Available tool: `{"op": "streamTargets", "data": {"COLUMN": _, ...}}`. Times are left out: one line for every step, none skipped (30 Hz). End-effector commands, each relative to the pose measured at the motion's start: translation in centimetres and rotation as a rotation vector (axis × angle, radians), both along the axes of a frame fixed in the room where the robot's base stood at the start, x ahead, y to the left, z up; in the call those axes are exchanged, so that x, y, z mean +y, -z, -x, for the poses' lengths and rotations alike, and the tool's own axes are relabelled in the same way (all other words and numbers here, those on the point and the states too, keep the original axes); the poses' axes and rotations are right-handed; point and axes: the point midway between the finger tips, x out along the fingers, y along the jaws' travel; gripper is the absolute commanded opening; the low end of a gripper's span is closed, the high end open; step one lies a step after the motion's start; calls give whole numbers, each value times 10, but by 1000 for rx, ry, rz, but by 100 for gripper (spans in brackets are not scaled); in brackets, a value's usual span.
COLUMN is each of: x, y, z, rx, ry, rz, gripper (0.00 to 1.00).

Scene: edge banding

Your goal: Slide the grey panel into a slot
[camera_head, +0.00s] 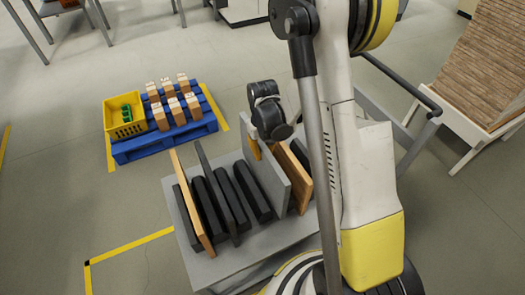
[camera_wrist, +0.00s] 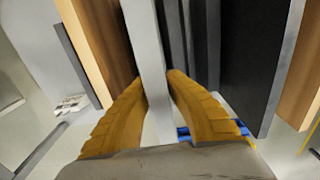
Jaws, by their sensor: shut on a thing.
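My gripper (camera_head: 256,148) is shut on the grey panel (camera_head: 270,182), with its yellow fingers on the upper edge. In the wrist view the light grey panel (camera_wrist: 147,50) runs between the two fingers of the gripper (camera_wrist: 157,88). The panel stands roughly upright over the rack on the grey cart (camera_head: 222,268). The black slot dividers (camera_head: 253,192) stand to its left and a wooden panel (camera_head: 297,178) is close on its right. I cannot tell whether its lower edge is inside a slot.
A wooden panel (camera_head: 190,205) and a thin dark panel (camera_head: 218,185) stand in the rack's left part. A blue pallet (camera_head: 140,150) behind the cart carries a yellow crate (camera_head: 117,123) and several wooden blocks (camera_head: 172,95). A brown slatted stack (camera_head: 485,60) stands at right.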

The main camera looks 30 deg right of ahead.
Motion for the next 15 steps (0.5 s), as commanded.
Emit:
{"op": "streamTargets", "data": {"x": 0, "y": 7, "z": 0, "rx": 0, "ry": 0, "rz": 0, "gripper": 0}}
{"op": "streamTargets", "data": {"x": 0, "y": 10, "z": 0, "rx": 0, "ry": 0, "rz": 0, "gripper": 0}}
{"op": "streamTargets", "data": {"x": 0, "y": 14, "z": 0, "rx": 0, "ry": 0, "rz": 0, "gripper": 0}}
{"op": "streamTargets", "data": {"x": 0, "y": 16, "z": 0, "rx": 0, "ry": 0, "rz": 0, "gripper": 0}}
{"op": "streamTargets", "data": {"x": 0, "y": 19, "z": 0, "rx": 0, "ry": 0, "rz": 0, "gripper": 0}}
{"op": "streamTargets", "data": {"x": 0, "y": 23, "z": 0, "rx": 0, "ry": 0, "rz": 0, "gripper": 0}}
{"op": "streamTargets", "data": {"x": 0, "y": 26, "z": 0, "rx": 0, "ry": 0, "rz": 0, "gripper": 0}}
{"op": "streamTargets", "data": {"x": 0, "y": 29, "z": 0, "rx": 0, "ry": 0, "rz": 0, "gripper": 0}}
{"op": "streamTargets", "data": {"x": 0, "y": 32, "z": 0, "rx": 0, "ry": 0, "rz": 0, "gripper": 0}}
{"op": "streamTargets", "data": {"x": 0, "y": 34, "z": 0, "rx": 0, "ry": 0, "rz": 0, "gripper": 0}}
{"op": "streamTargets", "data": {"x": 0, "y": 36, "z": 0, "rx": 0, "ry": 0, "rz": 0, "gripper": 0}}
{"op": "streamTargets", "data": {"x": 0, "y": 38, "z": 0, "rx": 0, "ry": 0, "rz": 0, "gripper": 0}}
{"op": "streamTargets", "data": {"x": 0, "y": 40, "z": 0, "rx": 0, "ry": 0, "rz": 0, "gripper": 0}}
{"op": "streamTargets", "data": {"x": 0, "y": 41, "z": 0, "rx": 0, "ry": 0, "rz": 0, "gripper": 0}}
{"op": "streamTargets", "data": {"x": 0, "y": 43, "z": 0, "rx": 0, "ry": 0, "rz": 0, "gripper": 0}}
